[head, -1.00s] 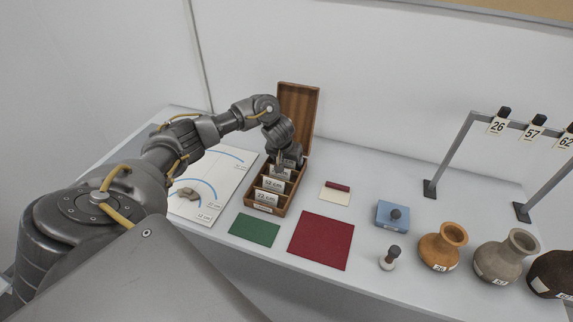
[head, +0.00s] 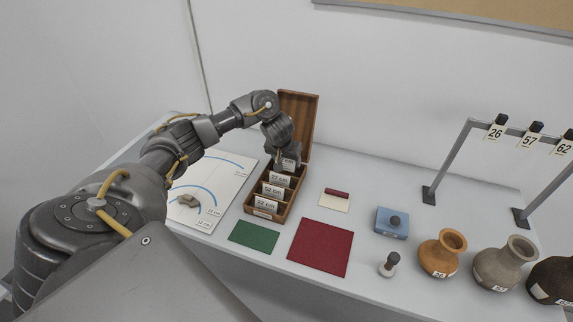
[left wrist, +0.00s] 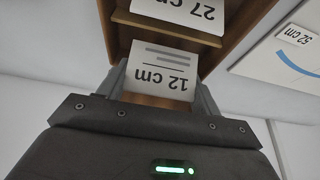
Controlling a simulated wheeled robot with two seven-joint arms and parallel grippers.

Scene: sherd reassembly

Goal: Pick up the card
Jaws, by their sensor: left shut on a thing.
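My left gripper (head: 281,156) is shut on a white card (head: 289,164) at the far end of the open wooden box (head: 256,212). In the left wrist view this card (left wrist: 160,70) reads "12 cm" upside down and sits between the two fingers. It appears raised above the other cards. Several cards stand in the box in front of it: a 27 cm card (head: 279,179), a 52 cm card (head: 272,191) and a 22 cm card (head: 267,202). The 27 cm card (left wrist: 190,10) also shows in the left wrist view. My right gripper is out of view.
A white sheet with blue arcs (head: 232,178) bears a sherd (head: 188,200) left of the box. A green mat (head: 254,236), red mat (head: 320,247), blue pad (head: 391,225), stamp (head: 389,264) and several vases lie to the right. The box's upright lid (head: 299,115) stands behind the gripper.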

